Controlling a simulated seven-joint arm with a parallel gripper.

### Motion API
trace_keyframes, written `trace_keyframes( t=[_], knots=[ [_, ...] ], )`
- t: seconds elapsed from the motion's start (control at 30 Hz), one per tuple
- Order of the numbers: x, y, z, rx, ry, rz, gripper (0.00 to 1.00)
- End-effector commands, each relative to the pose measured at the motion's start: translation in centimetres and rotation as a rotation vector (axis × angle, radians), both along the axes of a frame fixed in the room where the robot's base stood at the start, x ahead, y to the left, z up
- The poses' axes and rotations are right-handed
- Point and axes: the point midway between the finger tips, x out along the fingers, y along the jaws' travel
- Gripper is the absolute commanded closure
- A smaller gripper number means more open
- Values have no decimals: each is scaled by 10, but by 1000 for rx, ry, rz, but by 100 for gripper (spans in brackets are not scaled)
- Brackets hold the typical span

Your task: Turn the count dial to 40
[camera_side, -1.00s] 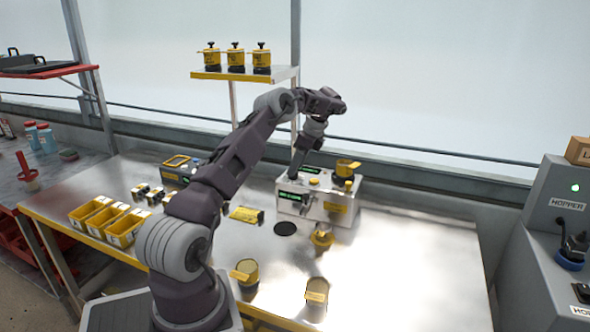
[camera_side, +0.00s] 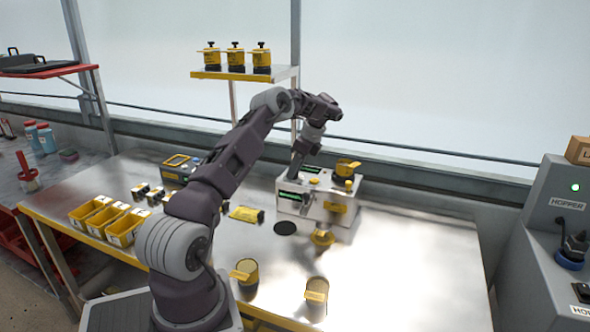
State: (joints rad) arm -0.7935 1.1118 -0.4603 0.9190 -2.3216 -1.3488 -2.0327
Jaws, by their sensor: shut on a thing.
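The seeder machine (camera_side: 318,208) is a light box with green displays, standing on the metal table behind my arm. My gripper (camera_side: 294,176) points down at the top left of the machine, at the spot where a control would be. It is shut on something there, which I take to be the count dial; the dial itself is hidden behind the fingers. The green display (camera_side: 290,195) on the front is too small to read. A yellow knob (camera_side: 315,181) and a yellow cup (camera_side: 347,167) show on the machine's top, right of my gripper.
Yellow bins (camera_side: 125,229) and small dark-and-yellow parts stand on the left of the table (camera_side: 400,265). A shelf (camera_side: 240,74) with three yellow containers rises behind. The table's right side is clear.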

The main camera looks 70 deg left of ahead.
Motion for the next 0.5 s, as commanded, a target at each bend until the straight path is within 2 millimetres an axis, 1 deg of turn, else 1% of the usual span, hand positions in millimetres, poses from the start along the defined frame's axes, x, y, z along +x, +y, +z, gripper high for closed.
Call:
trace_keyframes(
  t=[0.27, 0.5],
  knots=[
    [-2, -1, 1, 1, 2, -171, 100],
    [-3, -1, 1, 2, 1, -396, 100]
  ],
)
